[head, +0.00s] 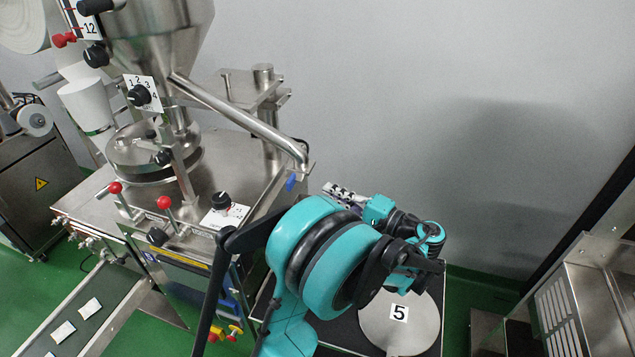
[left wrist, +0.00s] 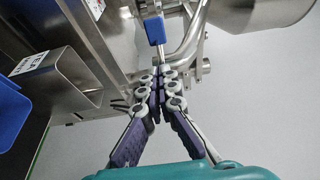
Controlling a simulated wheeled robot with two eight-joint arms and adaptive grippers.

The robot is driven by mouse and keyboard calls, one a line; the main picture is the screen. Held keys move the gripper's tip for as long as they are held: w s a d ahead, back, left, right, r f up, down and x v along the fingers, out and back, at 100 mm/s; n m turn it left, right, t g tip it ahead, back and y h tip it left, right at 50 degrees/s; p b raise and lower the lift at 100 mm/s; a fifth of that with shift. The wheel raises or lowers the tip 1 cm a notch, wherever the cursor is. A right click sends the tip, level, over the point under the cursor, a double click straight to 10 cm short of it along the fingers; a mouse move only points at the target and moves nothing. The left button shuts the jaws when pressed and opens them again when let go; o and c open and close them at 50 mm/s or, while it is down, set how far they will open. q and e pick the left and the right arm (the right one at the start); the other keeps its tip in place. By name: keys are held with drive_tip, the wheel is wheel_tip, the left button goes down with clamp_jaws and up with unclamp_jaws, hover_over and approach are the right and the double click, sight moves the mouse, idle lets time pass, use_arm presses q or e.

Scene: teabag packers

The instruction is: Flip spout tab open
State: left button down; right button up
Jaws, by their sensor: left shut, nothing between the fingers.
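The steel spout tube (head: 240,115) slopes down to the right from the hopper, and its lower end is near the machine's right edge. A small blue tab (head: 291,182) hangs just below that end. In the left wrist view the blue tab (left wrist: 155,30) is just beyond my fingertips, beside the curved steel tube (left wrist: 190,42). My left gripper (head: 334,190) is to the right of the tab in the head view, with a gap between them. In the left wrist view my left gripper (left wrist: 157,82) has its fingers together, holding nothing. My right gripper is not in view.
The steel packing machine (head: 230,185) has red-knobbed levers and a dial on its top. A round plate marked 5 (head: 400,320) lies below my left arm. A slatted steel bin (head: 570,305) is at the right. A conveyor (head: 85,315) with packets is at the lower left.

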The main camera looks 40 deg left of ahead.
sight(293, 185)
use_arm(q)
drive_tip(key=a, duration=0.9)
drive_tip(key=shift+w+a, duration=0.1)
drive_tip(key=shift+a, duration=0.1)
drive_tip(key=s, duration=0.2)
drive_tip(key=s+d+b, duration=0.1)
drive_tip(key=s, duration=0.1)
drive_tip(key=shift+d, duration=0.1)
drive_tip(key=shift+w+f, duration=0.1)
drive_tip(key=shift+d, duration=0.1)
